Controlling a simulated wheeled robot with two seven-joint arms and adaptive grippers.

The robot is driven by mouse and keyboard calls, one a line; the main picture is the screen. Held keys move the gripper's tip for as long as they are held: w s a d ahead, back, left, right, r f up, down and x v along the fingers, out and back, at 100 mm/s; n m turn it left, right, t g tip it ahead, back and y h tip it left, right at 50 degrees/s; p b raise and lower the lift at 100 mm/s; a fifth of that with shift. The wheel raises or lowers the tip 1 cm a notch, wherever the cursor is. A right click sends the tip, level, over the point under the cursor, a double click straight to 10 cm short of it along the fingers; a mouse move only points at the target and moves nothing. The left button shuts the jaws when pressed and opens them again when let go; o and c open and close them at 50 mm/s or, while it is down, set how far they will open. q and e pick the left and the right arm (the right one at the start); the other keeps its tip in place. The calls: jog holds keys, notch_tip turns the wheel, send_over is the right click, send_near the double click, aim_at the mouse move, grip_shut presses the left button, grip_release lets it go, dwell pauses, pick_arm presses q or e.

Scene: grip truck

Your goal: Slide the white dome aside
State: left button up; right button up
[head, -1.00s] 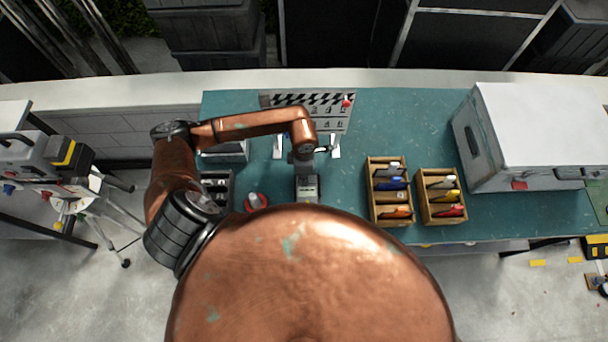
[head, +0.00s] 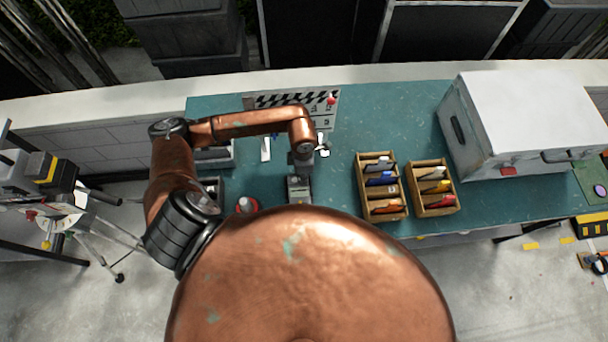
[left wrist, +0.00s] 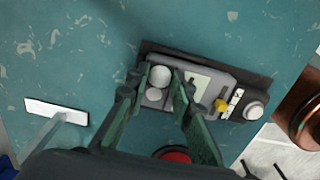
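The white dome (left wrist: 160,76) sits on a dark grey handheld meter (left wrist: 210,85) that lies on the teal table. A round grey spot (left wrist: 153,96) shows beside the dome on the meter. The meter also shows in the head view (head: 299,190), below my left gripper (head: 303,160). In the left wrist view, the two green fingers of my left gripper (left wrist: 161,70) are apart, one on each side of the dome. I cannot tell whether they touch it. My right gripper is not in view.
Two wooden boxes (head: 359,193) with coloured items stand right of the meter. A large white case (head: 520,110) is farther right. A red-and-white round object (head: 247,205) is left of the meter.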

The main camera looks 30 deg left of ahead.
pick_arm(q)
jog(key=o, duration=0.5)
jog(key=shift+w, duration=0.1)
jog(key=shift+r, duration=0.1)
notch_tip(320, 180, up, 12)
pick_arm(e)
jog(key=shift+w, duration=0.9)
